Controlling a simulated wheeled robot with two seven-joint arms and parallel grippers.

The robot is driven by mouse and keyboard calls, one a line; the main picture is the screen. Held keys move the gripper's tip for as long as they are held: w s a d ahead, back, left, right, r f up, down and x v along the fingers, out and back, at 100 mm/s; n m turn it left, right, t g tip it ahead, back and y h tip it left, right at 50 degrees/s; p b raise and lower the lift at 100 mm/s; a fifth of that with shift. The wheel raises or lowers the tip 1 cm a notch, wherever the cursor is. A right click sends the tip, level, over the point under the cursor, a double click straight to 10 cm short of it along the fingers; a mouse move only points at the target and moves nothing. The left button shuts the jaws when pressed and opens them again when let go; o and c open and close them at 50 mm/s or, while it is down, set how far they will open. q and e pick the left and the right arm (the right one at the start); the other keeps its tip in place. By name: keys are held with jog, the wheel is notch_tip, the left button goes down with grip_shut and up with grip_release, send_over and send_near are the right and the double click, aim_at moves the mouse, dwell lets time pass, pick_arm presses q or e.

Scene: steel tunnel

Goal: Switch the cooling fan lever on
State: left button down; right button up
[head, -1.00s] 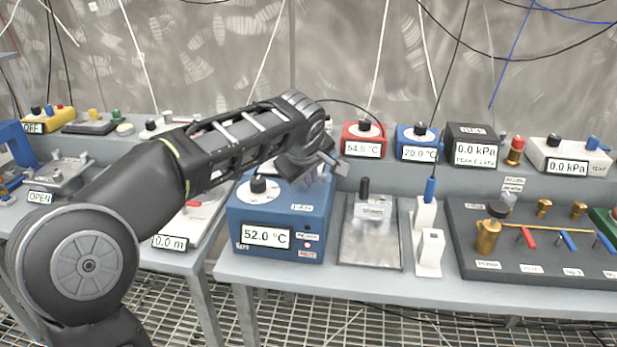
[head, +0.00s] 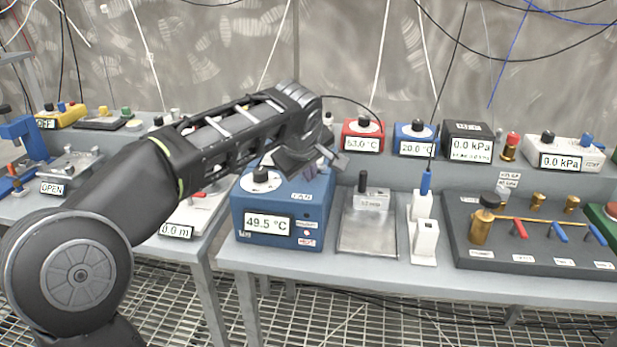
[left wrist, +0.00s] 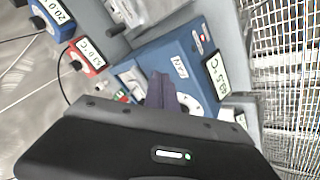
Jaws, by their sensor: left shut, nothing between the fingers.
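The blue cooling unit (head: 285,215) stands on the bench, its front display reading 49.5 °C. It has a white dial with a black knob (head: 260,177) on top. A small label that seems to read FAN (head: 302,196) lies on its top; it also shows in the left wrist view (left wrist: 180,68). My left gripper (head: 318,165) is over the back right of the unit's top, shut and empty. In the left wrist view its dark fingers (left wrist: 160,88) are close to the label. I cannot make out the fan lever; the gripper hides that area. My right gripper is not in view.
A metal plate with a black-handled block (head: 370,200) and a white stand with a blue-topped probe (head: 424,235) stand to the right. Red (head: 363,136) and blue (head: 416,138) dial boxes are on the shelf behind. A dark valve board (head: 530,240) is farther right.

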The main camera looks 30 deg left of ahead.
pick_arm(q)
jog(key=shift+d+r, duration=0.2)
jog(key=shift+r, duration=0.3)
jog(key=s+d+r, duration=0.2)
jog(key=d+r, duration=0.1)
jog(key=r, duration=0.2)
jog(key=shift+s, duration=0.2)
